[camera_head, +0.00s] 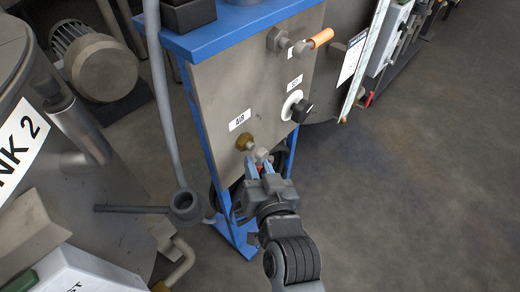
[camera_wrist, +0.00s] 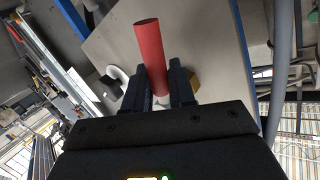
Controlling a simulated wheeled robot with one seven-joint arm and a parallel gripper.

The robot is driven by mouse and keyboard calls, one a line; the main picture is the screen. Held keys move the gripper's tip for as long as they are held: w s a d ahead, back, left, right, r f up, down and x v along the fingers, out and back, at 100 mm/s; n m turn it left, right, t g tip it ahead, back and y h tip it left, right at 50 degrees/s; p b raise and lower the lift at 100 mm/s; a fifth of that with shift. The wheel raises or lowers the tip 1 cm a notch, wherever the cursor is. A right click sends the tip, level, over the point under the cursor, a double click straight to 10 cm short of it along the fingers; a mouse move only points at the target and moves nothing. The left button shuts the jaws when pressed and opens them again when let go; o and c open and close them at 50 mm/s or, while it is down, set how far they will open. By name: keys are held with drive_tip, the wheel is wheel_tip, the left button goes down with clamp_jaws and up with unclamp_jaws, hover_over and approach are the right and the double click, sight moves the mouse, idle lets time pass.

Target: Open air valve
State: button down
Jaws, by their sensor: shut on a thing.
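The air valve's brass body (camera_head: 245,142) sits on the front of a grey panel, just below a small white label (camera_head: 240,118) that seems to read AIR. My gripper (camera_head: 264,170) is at the lower part of this panel, right below the valve. In the wrist view, the valve's red handle (camera_wrist: 152,55) stands between the two dark fingers of my gripper (camera_wrist: 160,86), which are shut on it. In the head view the handle is mostly hidden by my gripper.
The grey panel (camera_head: 217,92) is on a blue frame (camera_head: 236,34). An orange-handled valve (camera_head: 320,39) and a white dial with a black knob (camera_head: 296,106) sit higher on it. A tank (camera_head: 50,150) with a dark pipe stands left. Floor at right (camera_head: 430,190) is clear.

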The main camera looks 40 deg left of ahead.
drive_tip(key=m+g+p, duration=0.1)
drive_tip(key=p, duration=0.1)
drive_tip(key=r+p, duration=0.1)
drive_tip(key=p, duration=0.1)
drive_tip(key=shift+s+r+m+g+h, duration=0.2)
drive_tip(key=shift+s+m+g+h, duration=0.1)
drive_tip(key=shift+m+g, duration=0.1)
drive_tip(key=m+g+p, duration=0.1)
drive_tip(key=p, duration=0.1)
drive_tip(key=m+g+p, duration=0.1)
drive_tip(key=p, duration=0.1)
drive_tip(key=shift+s+r+h+p, duration=0.3)
drive_tip(key=shift+s+p, duration=0.1)
drive_tip(key=m+g+p, duration=0.2)
drive_tip(key=p, duration=0.1)
drive_tip(key=shift+s+r, duration=0.3)
drive_tip(key=shift+r, duration=0.1)
drive_tip(key=shift+s+r+m+g+p, duration=0.1)
drive_tip(key=shift+r+m+g+p, duration=0.1)
drive_tip(key=shift+m+g+p, duration=0.45)
drive_tip(key=shift+s+r+m+g+p, duration=0.15)
drive_tip(key=shift+m+g+p, duration=0.3)
drive_tip(key=shift+g+p, duration=0.35)
drive_tip(key=shift+w, duration=0.1)
drive_tip(key=c, duration=1.1)
unclamp_jaws()
drive_tip(key=shift+v, duration=3.85)
